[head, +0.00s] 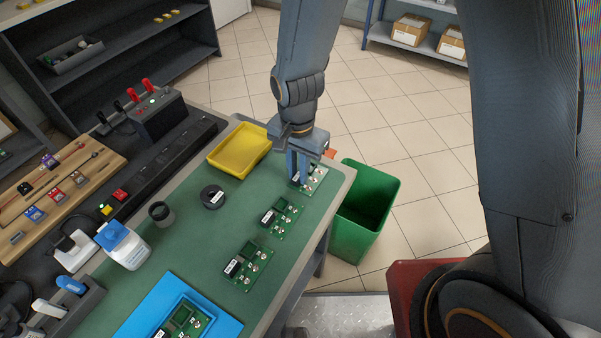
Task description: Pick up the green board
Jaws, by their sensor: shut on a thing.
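My gripper (304,172) is at the far right corner of the green bench mat (185,235), pointing down. It is shut on a green board (317,181), which shows partly below and beside the fingers. I cannot tell whether this board is lifted or still touches the mat. Two similar green boards lie in a row nearer to me, one in the middle (287,217) and one closer (255,268). Another green board (187,322) lies in a blue tray (225,325) at the front edge of the view.
A yellow tray (240,150) stands left of my gripper. A black roll (212,197), a dark cup (161,213) and a white bottle with a blue cap (124,246) stand on the mat's left side. A green bin (365,210) stands on the floor beyond the right edge.

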